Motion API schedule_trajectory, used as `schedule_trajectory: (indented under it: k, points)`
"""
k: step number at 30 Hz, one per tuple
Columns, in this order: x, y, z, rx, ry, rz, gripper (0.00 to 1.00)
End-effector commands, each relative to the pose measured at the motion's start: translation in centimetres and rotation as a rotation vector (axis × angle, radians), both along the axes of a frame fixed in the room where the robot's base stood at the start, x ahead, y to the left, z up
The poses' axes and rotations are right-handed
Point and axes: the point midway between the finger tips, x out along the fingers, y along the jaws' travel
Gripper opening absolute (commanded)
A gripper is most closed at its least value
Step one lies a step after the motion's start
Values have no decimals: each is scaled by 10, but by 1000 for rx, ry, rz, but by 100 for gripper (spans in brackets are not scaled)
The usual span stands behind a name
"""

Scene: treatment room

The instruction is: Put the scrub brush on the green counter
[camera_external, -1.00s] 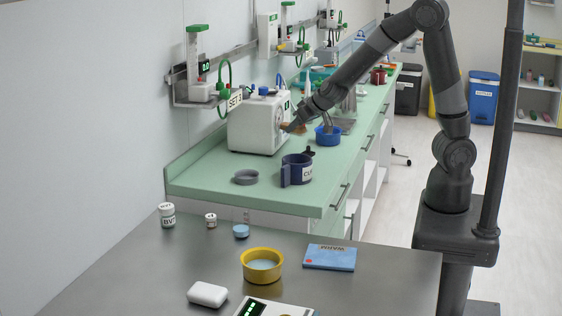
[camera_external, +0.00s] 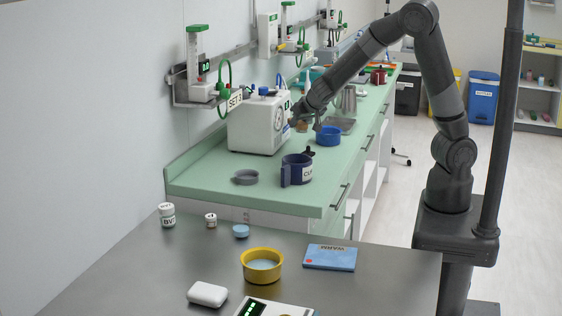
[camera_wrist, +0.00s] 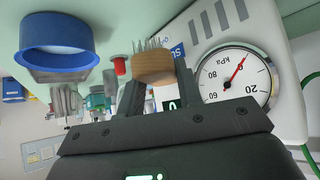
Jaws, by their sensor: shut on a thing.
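The scrub brush (camera_wrist: 152,67) has a pale wooden body and thin grey bristles. It sits between the fingertips of my gripper (camera_wrist: 155,80) in the wrist view, shut on it. In the external view the brush (camera_external: 302,126) is a small brown shape at my gripper (camera_external: 305,119), over the green counter (camera_external: 225,178), between the white gauge box and the blue bowl. I cannot tell whether the brush touches the counter.
The white box (camera_external: 258,124) with a pressure gauge (camera_wrist: 236,77) is close beside my gripper. A blue bowl (camera_external: 328,136) stands on the other side. The counter's front left is clear.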

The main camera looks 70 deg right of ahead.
Motion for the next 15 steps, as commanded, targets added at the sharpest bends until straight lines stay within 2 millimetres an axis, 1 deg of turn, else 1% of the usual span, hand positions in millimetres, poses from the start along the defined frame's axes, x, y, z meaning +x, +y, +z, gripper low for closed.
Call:
schedule_trajectory:
  k: [1, 8, 15]
  points:
    - [0, -9, 1, 0, -1, -30, 6]
    - [2, -39, 4, 0, -1, -127, 6]
    - [1, -74, 7, 0, -1, -214, 6]
